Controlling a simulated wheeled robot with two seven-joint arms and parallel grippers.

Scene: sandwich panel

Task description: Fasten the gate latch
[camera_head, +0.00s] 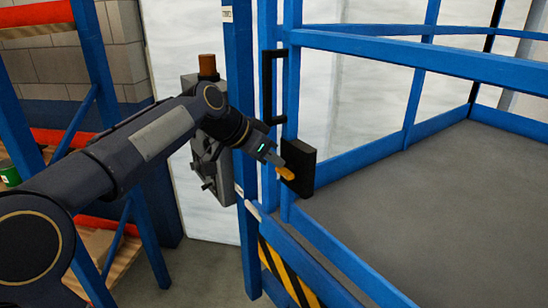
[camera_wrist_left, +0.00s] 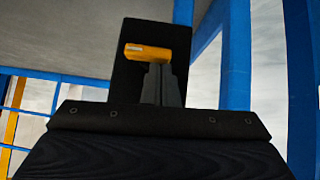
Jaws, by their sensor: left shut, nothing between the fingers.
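The gate latch is a black plate (camera_head: 302,168) on the blue gate frame, with a small orange-yellow lever (camera_head: 286,173) on its near side. In the left wrist view the lever (camera_wrist_left: 148,52) lies crosswise over the black plate (camera_wrist_left: 125,80). My left gripper (camera_head: 277,161) is shut and empty, with its fingertips right at the lever. In the left wrist view its fingers (camera_wrist_left: 158,84) point at the lever and end just under it. I cannot tell whether they touch it. My right gripper is not in view.
A black upright handle (camera_head: 267,88) is on the gate above the latch. A blue post (camera_head: 239,120) with a grey box (camera_head: 213,160) stands left of it. Blue rails (camera_head: 400,55) enclose a grey platform floor (camera_head: 440,200) at right. Orange-and-blue shelving (camera_head: 90,60) stands at left.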

